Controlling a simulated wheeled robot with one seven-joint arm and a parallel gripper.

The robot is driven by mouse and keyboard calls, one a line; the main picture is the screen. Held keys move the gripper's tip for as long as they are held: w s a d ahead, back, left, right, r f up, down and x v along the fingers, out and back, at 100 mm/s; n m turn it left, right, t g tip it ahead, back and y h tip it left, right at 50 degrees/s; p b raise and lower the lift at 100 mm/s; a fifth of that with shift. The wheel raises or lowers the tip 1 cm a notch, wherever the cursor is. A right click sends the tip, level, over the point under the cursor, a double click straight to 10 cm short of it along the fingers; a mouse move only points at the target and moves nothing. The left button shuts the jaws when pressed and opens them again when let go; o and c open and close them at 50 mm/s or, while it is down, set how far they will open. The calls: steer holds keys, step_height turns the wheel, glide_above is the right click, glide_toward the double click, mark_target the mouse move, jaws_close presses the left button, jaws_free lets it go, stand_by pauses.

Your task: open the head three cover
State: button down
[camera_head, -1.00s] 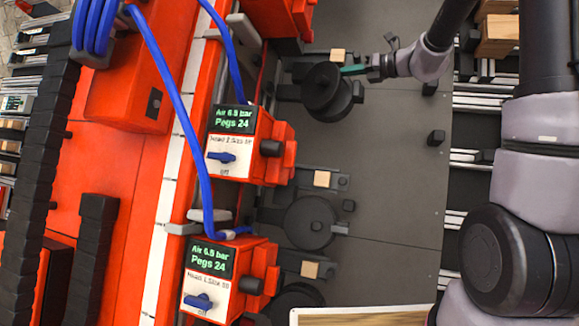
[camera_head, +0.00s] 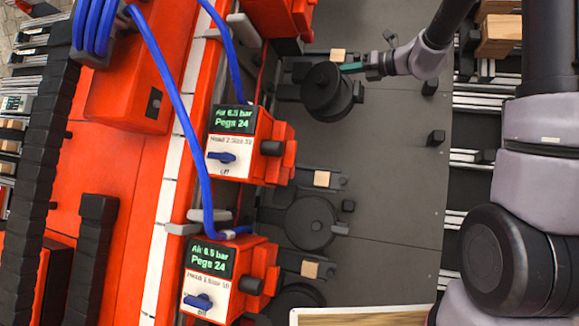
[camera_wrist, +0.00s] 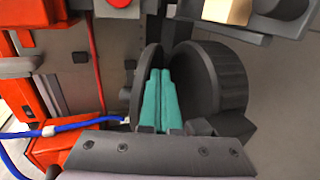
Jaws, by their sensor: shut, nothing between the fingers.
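The head three cover (camera_head: 322,77) is a dark grey round disc at the upper middle of the head view. It stands tilted up from the round dark drum (camera_head: 345,104) below it. In the wrist view a thinner disc (camera_wrist: 143,98) is on the left and a thick ribbed drum (camera_wrist: 228,82) on the right, with a gap between them. My gripper (camera_head: 352,68) reaches in from the right at the cover's edge. Its teal fingers are together and empty in that gap in the wrist view (camera_wrist: 161,82). Whether they touch the disc is unclear.
Two more stations stand lower down, one with a flat round cover (camera_head: 310,222). Red control boxes (camera_head: 235,140) and blue hoses (camera_head: 170,85) are on the left. A wooden block (camera_head: 338,55) lies just above the cover. The grey floor plate (camera_head: 395,180) is clear.

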mark_target(331, 75)
steer(key=shift+s+a+r, duration=0.3)
steer(key=shift+s+a, duration=0.2)
steer(key=shift+a, duration=0.1)
steer(key=shift+s+a+r, duration=0.25)
steer(key=shift+s+a, duration=0.05)
steer(key=shift+a, duration=0.2)
steer(key=shift+s+a+r, duration=0.25)
steer(key=shift+s+a, duration=0.05)
steer(key=shift+a, duration=0.15)
steer(key=shift+s+a+r, duration=0.2)
steer(key=shift+a, duration=0.4)
steer(key=shift+s+a+r, duration=0.2)
steer(key=shift+a, duration=0.45)
